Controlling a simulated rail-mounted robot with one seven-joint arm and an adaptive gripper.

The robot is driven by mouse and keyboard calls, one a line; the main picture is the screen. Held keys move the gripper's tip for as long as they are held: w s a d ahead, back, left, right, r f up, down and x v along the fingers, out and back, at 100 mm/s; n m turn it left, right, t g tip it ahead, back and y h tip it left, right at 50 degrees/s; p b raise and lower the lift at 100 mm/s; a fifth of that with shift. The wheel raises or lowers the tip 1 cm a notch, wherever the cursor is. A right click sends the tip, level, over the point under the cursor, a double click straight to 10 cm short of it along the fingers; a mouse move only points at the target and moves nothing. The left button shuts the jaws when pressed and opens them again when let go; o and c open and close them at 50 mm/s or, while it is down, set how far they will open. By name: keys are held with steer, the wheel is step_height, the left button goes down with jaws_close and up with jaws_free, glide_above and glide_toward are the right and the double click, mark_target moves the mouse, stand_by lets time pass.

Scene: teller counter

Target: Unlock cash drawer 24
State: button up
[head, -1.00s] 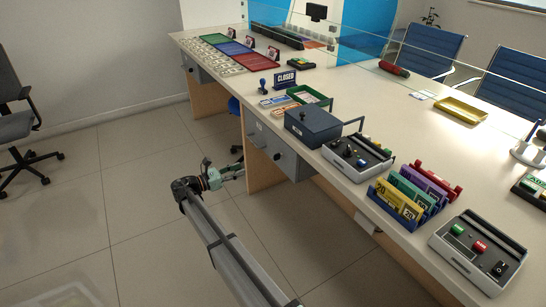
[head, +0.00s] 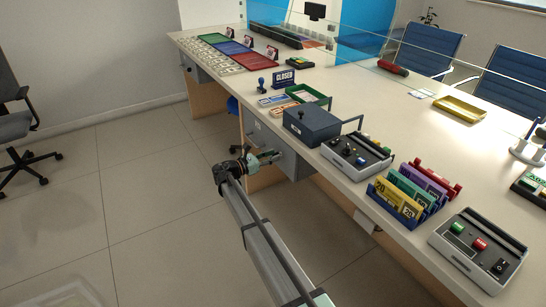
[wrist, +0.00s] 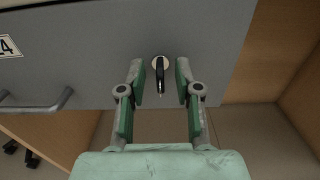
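The grey cash drawer front (wrist: 100,70) fills the upper wrist view, with a label (wrist: 9,46) ending in "4" at the left edge; its first digit is cut off. A black key (wrist: 160,77) stands in a round lock on the drawer front. My gripper (wrist: 160,82) is open, one finger on each side of the key, with a gap to both sides. In the head view my gripper (head: 274,158) is right in front of the drawer (head: 296,165), under the counter, and hides the lock.
A bar handle (wrist: 38,103) is left of the lock on the drawer front. A wooden panel (wrist: 275,70) stands to the right. Above, the counter holds a dark blue box (head: 312,126), a control box (head: 356,156) and a banknote rack (head: 395,203).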

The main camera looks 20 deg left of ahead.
steer(key=shift+w+d, duration=0.25)
steer(key=shift+w, duration=0.1)
jaws_close()
